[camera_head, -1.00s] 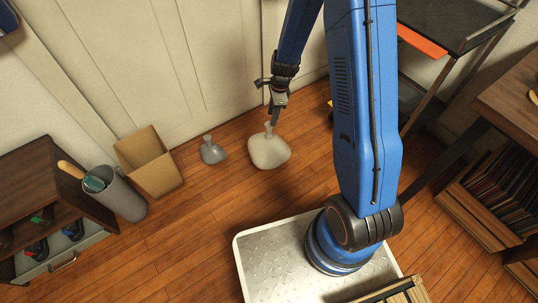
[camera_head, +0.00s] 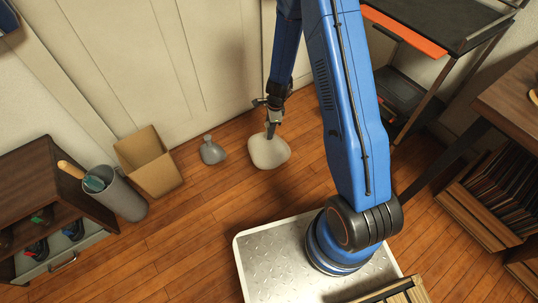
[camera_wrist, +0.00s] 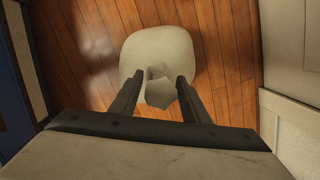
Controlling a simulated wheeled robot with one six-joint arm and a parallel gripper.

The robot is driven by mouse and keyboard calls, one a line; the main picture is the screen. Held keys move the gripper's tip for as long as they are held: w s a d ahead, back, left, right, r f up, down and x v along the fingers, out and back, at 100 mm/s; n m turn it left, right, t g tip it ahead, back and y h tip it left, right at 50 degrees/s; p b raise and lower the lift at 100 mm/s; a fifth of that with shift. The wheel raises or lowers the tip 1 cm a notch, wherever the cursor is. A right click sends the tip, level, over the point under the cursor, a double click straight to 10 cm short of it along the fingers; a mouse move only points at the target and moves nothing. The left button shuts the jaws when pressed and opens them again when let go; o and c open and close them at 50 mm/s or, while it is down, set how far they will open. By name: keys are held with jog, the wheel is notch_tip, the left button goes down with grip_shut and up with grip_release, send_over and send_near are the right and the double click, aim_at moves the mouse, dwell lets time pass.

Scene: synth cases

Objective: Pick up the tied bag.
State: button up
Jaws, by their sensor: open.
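A pale cream tied bag (camera_head: 269,154) with a rounded body sits on the wooden floor near the panelled wall. In the wrist view its body (camera_wrist: 150,42) is under my gripper, and its gathered neck (camera_wrist: 159,92) stands up towards the camera. My gripper (camera_head: 271,134) points down at the bag's top. In the wrist view my gripper (camera_wrist: 160,78) is open, with one finger on each side of the neck. I cannot tell whether either finger touches it. A smaller grey tied bag (camera_head: 212,153) sits to the left, apart from the gripper.
An open cardboard box (camera_head: 150,165) and a grey bin (camera_head: 120,198) with things in it stand left of the bags, beside a dark wooden cabinet (camera_head: 35,170). A metal rack (camera_head: 440,22) stands at the right. Floor in front of the bags is clear.

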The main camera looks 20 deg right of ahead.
jog(key=shift+f, duration=0.3)
grip_shut()
dwell(1.3)
